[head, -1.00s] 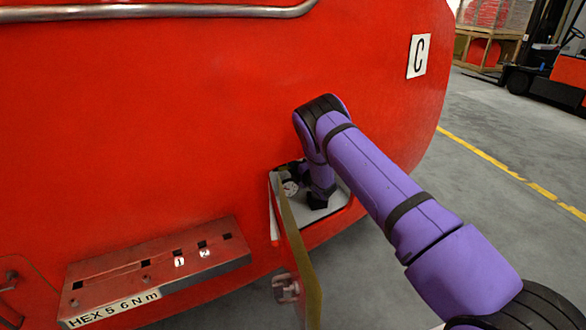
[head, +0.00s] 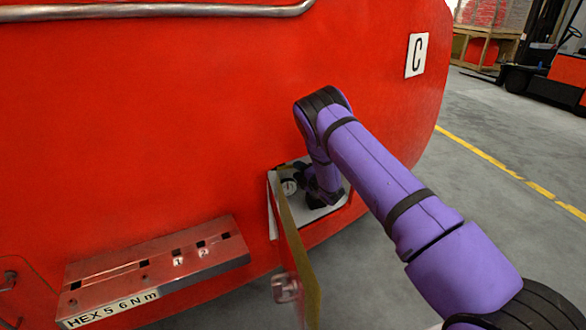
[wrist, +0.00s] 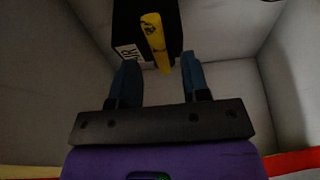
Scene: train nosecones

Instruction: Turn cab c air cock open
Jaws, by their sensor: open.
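The cab marked C by a white plate (head: 416,55) is a red nosecone with an open recess (head: 333,206) low in its face. In the wrist view a yellow cock handle (wrist: 155,42) stands on a black block with a partly hidden white label (wrist: 130,52) ending in "R". My gripper (wrist: 160,72) is inside the recess, its two blue fingers open. The handle's lower end shows between the fingertips, with a gap on each side. Whether the fingers overlap it in depth I cannot tell. In the head view my arm hides the handle, and my gripper is mostly hidden.
The recess's door (head: 301,262) hangs open at its left edge, close to my arm. A red tool rack (head: 160,270) juts out at lower left. Pale recess walls (wrist: 45,70) surround my gripper.

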